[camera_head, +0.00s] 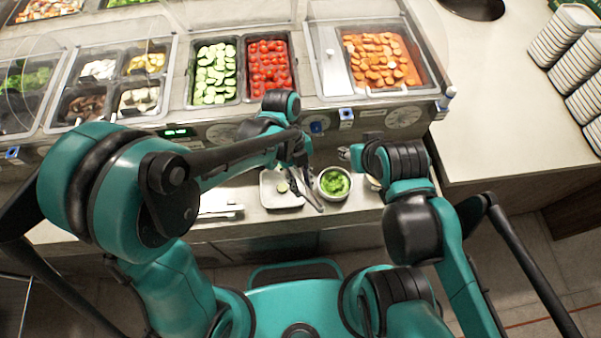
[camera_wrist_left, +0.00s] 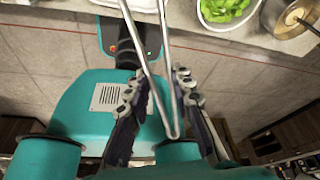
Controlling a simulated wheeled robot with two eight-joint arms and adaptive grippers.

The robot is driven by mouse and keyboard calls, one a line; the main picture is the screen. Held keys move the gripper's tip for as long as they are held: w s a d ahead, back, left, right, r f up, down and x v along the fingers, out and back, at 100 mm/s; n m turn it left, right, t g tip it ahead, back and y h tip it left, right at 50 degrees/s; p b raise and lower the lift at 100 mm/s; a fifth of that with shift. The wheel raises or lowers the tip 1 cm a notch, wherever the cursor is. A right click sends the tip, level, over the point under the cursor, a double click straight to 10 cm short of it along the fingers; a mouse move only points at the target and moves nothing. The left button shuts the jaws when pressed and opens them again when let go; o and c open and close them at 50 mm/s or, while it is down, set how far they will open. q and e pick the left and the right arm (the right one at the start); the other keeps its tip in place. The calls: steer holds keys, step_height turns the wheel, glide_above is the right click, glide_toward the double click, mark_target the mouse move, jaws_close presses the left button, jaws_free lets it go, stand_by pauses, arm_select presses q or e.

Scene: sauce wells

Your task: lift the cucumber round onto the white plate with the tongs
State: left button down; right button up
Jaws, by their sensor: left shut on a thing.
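The white plate (camera_head: 268,201) lies on the counter ledge in the head view; its edge shows at the top of the left wrist view (camera_wrist_left: 146,4). A small green cucumber round (camera_head: 283,187) appears within the plate's outline; I cannot tell whether it rests there or is between the tong tips. My left gripper (camera_head: 304,188) is shut on the metal tongs, over the plate's right side. In the left wrist view, the tongs (camera_wrist_left: 154,85) run between both fingers (camera_wrist_left: 160,98), bent end toward me, tips out of frame. My right gripper (camera_head: 347,154) is right of the plate, small and unclear.
A bowl of lettuce (camera_head: 335,183) stands close right of the plate, with a metal pot (camera_wrist_left: 285,20) beside it. Cucumber (camera_head: 213,73), tomato (camera_head: 268,65) and carrot (camera_head: 380,58) wells lie behind. Stacked white dishes (camera_head: 565,45) stand at far right.

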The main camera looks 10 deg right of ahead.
arm_select(q)
step_height(320, 180, down, 7)
steer(key=b, duration=0.4)
steer(key=shift+s+r+b, duration=0.15)
steer(key=shift+s+b, duration=0.1)
steer(key=shift+b, duration=0.15)
arm_select(e)
steer(key=f, duration=0.4)
steer(key=shift+s+f, duration=0.3)
steer(key=shift+f, duration=0.1)
arm_select(q)
steer(key=c, duration=1.8)
jaws_free()
steer(key=shift+c, duration=0.2)
steer(key=shift+r, duration=0.1)
step_height(320, 180, up, 9)
steer(key=p, duration=0.6)
steer(key=shift+p, duration=0.3)
arm_select(e)
step_height(320, 180, up, 6)
steer(key=shift+r, duration=0.25)
